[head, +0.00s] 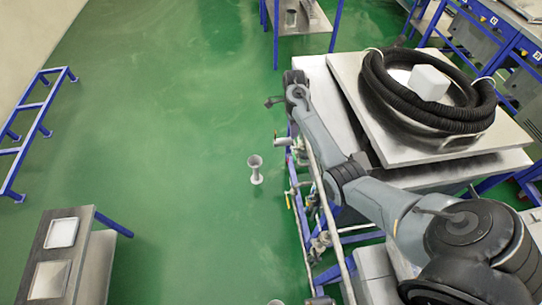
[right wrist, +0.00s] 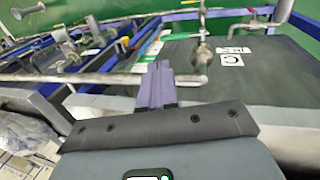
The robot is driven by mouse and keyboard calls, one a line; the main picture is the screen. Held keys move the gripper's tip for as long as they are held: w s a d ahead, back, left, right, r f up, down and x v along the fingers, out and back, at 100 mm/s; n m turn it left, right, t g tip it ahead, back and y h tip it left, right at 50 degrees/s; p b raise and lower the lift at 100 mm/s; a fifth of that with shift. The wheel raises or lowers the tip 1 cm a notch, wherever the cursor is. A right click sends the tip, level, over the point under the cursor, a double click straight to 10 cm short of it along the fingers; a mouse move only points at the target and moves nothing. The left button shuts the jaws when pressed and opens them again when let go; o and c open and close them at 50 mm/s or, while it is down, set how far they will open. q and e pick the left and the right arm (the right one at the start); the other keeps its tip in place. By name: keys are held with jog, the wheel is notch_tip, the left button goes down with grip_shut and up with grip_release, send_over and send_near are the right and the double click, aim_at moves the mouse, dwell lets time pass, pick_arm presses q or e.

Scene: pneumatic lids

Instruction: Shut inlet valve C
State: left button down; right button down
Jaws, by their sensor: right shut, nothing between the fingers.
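A white label with the letter C (right wrist: 230,60) sits on a grey panel in the right wrist view. Beside it to the left, a small metal valve body (right wrist: 203,50) sits on a pipe; whether its handle is open or closed cannot be told. My right gripper (right wrist: 160,85) has its fingers together and empty, beside a horizontal pipe (right wrist: 90,78) and left of its elbow. In the head view the right gripper (head: 270,102) is at the far end of my arm, over the pipework's far end. I cannot tell whether it touches anything. My left gripper is not in view.
Blue-framed pipework (head: 300,205) with small valves runs along the bench side. A black coiled hose (head: 430,112) lies on the metal top at right. A grey funnel-shaped stand (head: 255,170) is on the open green floor. A small table (head: 98,262) stands at lower left.

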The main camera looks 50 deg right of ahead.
jog(key=d, duration=0.2)
send_near(294, 156)
jog(key=shift+t, duration=0.3)
jog(key=x, duration=0.5)
jog(key=shift+s+f+b, duration=0.25)
jog(key=shift+s+b, duration=0.15)
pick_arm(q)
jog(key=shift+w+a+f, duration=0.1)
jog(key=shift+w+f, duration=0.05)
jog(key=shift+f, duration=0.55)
pick_arm(e)
jog(key=shift+a+f, duration=0.1)
jog(key=shift+f, duration=0.5)
